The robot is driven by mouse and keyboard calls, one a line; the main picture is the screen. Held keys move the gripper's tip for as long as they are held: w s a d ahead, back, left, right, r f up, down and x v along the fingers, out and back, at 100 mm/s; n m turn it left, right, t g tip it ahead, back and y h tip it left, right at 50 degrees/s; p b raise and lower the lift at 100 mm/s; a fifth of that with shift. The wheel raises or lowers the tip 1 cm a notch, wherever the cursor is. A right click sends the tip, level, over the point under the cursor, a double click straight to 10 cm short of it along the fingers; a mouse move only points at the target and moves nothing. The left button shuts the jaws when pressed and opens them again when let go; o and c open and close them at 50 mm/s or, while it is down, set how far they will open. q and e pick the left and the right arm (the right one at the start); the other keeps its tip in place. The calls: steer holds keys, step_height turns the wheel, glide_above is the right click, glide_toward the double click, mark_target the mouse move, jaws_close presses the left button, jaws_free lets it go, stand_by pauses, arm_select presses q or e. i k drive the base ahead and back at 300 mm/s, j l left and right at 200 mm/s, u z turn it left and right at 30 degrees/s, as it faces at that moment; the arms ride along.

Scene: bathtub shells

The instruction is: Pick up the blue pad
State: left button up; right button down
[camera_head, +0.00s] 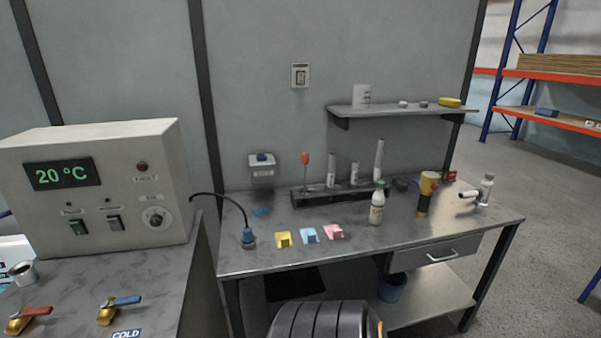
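The light blue pad (309,235) lies on the grey metal workbench (420,245) near its front edge. A yellow pad (283,239) lies to its left and a pink pad (333,232) to its right, each with a small gap. Each pad has a small raised block on it. Nothing covers the blue pad. Neither of my grippers shows in the head view.
A control box (95,185) stands further left.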

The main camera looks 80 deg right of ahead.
mark_target(416, 182)
steer(key=z, duration=3.45)
steer(key=i+l+u, duration=0.1)
steer(key=l, duration=0.2)
steer(key=i+l+u, duration=0.1)
steer(key=l, duration=0.2)
steer(key=i+l, duration=0.15)
steer(key=l, duration=0.15)
steer(key=u, duration=0.05)
